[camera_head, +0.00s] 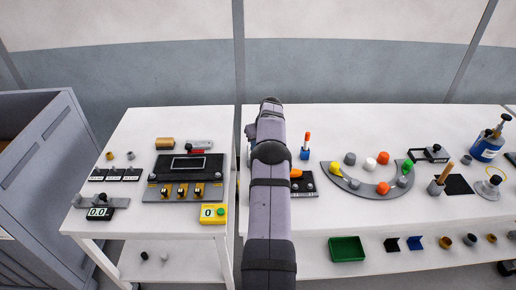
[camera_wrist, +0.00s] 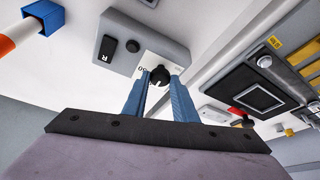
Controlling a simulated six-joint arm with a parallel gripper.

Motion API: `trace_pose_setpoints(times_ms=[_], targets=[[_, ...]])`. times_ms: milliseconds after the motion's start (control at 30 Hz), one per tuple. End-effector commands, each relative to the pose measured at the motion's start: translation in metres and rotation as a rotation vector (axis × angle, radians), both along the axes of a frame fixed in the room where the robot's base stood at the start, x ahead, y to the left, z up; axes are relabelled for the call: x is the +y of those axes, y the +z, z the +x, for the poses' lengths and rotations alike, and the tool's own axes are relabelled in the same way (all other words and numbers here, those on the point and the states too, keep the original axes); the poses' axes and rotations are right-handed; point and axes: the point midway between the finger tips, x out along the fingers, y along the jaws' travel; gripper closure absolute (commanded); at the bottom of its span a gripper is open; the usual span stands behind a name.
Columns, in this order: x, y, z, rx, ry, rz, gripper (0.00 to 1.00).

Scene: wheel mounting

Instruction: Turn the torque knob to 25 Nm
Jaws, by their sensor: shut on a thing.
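The torque knob (camera_wrist: 159,75) is a small black round knob with a white pointer mark. It sits on a grey box (camera_wrist: 178,53) in the wrist view, with a white scale around it. The numbers are partly hidden and too small to read surely, so I cannot tell the setting. A black rocker switch marked R (camera_wrist: 107,46) is on the same box. My gripper (camera_wrist: 160,84) is shut on the knob, one blue finger on each side. In the head view my arm hides the knob and gripper.
A blue holder with an orange-and-white tool (camera_wrist: 43,15) stands near the box; the same holder (camera_head: 305,154) shows right of my arm. A black panel with a screen (camera_head: 187,175) is on the left table. A grey curved rack with coloured knobs (camera_head: 347,183) is on the right.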

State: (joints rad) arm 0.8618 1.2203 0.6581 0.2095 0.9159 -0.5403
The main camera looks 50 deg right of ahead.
Motion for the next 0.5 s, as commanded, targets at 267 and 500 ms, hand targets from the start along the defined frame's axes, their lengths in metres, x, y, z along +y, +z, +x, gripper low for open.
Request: trace_pose_setpoints(times_ms=[267,500], targets=[[-0.0022,0.0007,-0.0003,-0.001,0.125,-0.003,0.97],[-0.0021,0.0008,-0.0003,-0.001,0.174,-0.002,0.97]])
